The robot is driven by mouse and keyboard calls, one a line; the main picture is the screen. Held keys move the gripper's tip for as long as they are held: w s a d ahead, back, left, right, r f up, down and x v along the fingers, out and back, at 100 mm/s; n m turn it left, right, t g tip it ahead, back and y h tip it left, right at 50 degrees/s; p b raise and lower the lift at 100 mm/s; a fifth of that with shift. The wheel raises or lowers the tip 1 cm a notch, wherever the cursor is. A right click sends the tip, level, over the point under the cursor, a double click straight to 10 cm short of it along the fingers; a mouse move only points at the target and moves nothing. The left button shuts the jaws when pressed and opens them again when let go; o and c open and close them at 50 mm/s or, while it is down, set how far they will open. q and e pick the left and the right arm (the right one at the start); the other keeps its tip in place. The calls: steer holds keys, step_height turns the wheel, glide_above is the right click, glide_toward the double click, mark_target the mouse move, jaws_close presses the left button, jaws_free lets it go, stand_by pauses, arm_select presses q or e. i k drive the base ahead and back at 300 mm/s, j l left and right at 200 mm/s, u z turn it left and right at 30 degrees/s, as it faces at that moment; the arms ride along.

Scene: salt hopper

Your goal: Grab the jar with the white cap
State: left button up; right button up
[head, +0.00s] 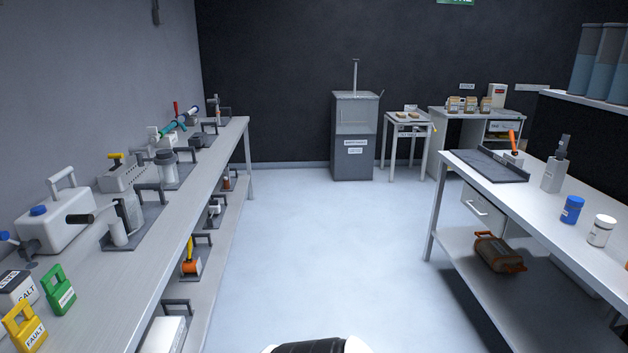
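A small white jar with a white cap (601,231) stands upright on the right-hand bench (500,195), near the right edge of the head view. A pale label with dark print is on its side. A blue jar (572,210) stands just left of it and a little farther back, apart from it. Neither of my grippers is in view, and nothing is seen touching the jar.
A grey bottle (556,174) and a dark tray (490,165) are farther back on the right bench. Tall cylinders (603,62) line a shelf above. A left bench (195,205) is crowded with equipment. The floor (320,240) between the benches is clear.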

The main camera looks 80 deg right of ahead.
mark_target(603, 226)
steer(key=z, duration=4.35)
